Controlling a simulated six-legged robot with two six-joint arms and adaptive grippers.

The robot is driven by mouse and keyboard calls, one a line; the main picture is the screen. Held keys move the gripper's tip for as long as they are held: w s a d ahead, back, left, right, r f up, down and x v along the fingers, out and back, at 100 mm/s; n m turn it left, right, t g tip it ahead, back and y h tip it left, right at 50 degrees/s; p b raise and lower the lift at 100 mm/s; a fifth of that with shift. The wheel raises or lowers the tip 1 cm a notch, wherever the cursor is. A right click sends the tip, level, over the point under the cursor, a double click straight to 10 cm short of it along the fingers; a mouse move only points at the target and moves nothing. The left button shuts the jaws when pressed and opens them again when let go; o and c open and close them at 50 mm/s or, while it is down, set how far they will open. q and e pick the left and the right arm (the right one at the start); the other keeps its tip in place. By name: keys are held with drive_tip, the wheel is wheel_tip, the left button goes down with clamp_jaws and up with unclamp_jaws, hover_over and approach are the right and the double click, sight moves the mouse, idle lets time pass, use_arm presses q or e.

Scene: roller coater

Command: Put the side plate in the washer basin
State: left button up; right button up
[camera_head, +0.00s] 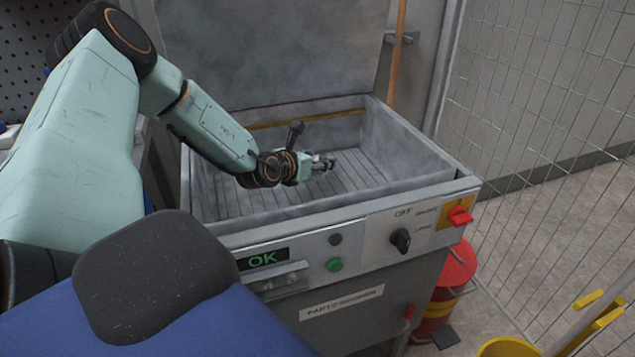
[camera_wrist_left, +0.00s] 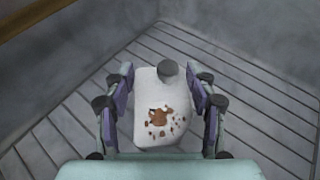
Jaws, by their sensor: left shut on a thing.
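The side plate (camera_wrist_left: 150,90) is a pale, rounded piece with brown stains and a grey round knob near its far end. It sits between the fingers of my left gripper (camera_wrist_left: 160,105), which is shut on it. In the head view my left gripper (camera_head: 325,163) hangs inside the washer basin (camera_head: 420,165), over its slatted floor. The plate is hard to make out in the head view. I cannot tell whether it touches the basin floor. My right gripper is not in view.
The basin's raised lid (camera_head: 270,50) stands behind it. The front panel has a black knob (camera_head: 400,240), a red switch (camera_head: 460,215) and a green button (camera_head: 334,265). A red bin (camera_head: 455,270) and a wire fence (camera_head: 540,110) are at the right. Most of the basin floor is clear.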

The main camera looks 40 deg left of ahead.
sight(317, 184)
use_arm(q)
drive_tip(key=shift+f+b, duration=0.45)
drive_tip(key=shift+f, duration=0.5)
drive_tip(key=shift+f+b, duration=0.95)
drive_tip(key=shift+f, duration=0.5)
drive_tip(key=shift+r, duration=0.1)
drive_tip(key=shift+f, duration=0.2)
drive_tip(key=o, duration=1.4)
